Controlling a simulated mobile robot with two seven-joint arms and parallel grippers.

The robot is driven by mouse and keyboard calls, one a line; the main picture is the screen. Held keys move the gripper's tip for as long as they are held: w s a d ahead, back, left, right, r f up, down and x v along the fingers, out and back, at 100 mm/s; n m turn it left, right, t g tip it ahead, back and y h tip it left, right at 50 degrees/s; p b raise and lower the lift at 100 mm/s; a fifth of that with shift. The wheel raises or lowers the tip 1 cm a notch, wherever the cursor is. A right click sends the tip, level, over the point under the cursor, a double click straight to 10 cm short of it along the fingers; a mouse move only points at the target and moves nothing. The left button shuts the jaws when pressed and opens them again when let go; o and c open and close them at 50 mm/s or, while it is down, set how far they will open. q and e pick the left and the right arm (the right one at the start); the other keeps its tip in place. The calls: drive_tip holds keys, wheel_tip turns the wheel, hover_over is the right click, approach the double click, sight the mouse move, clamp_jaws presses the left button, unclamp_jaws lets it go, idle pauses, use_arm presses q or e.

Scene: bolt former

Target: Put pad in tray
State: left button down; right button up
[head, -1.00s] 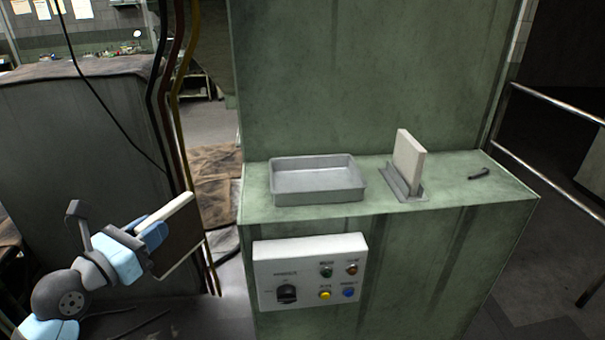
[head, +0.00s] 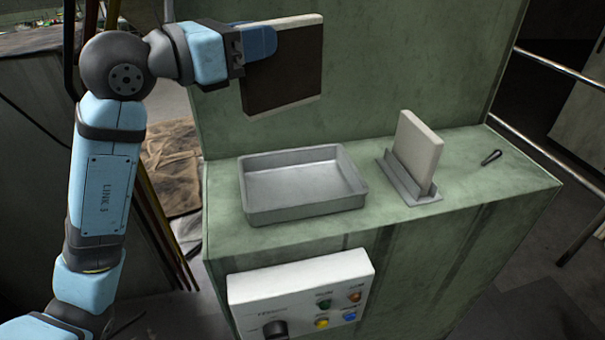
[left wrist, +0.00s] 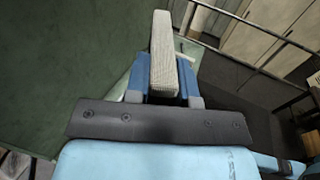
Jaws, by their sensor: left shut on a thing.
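My left gripper (head: 260,42) is shut on a pad (head: 285,75) with a dark brown face and pale edges. It holds the pad upright in the air above and behind the tray. In the left wrist view the pad (left wrist: 163,50) shows edge-on between the blue fingers (left wrist: 164,85). The grey metal tray (head: 300,205) sits on the green ledge and looks empty. A second, pale pad (head: 416,150) stands upright in a grey slotted holder (head: 412,190) right of the tray. My right gripper is not in view.
The green machine ledge (head: 480,170) carries the tray, holder and a small dark handle-like object (head: 491,157). A white control panel (head: 300,290) with knob and buttons is on the front. A green wall (head: 400,60) rises behind. Metal rails (head: 560,70) run at right.

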use_arm(q)
wheel_tip(320, 180, down, 20)
drive_tip(key=p, duration=0.1)
drive_tip(key=shift+s+r, duration=0.15)
drive_tip(key=shift+r, duration=0.1)
drive_tip(key=shift+f, duration=0.1)
drive_tip(key=shift+f, duration=0.15)
drive_tip(key=c, duration=1)
unclamp_jaws()
drive_tip(key=shift+r, duration=0.2)
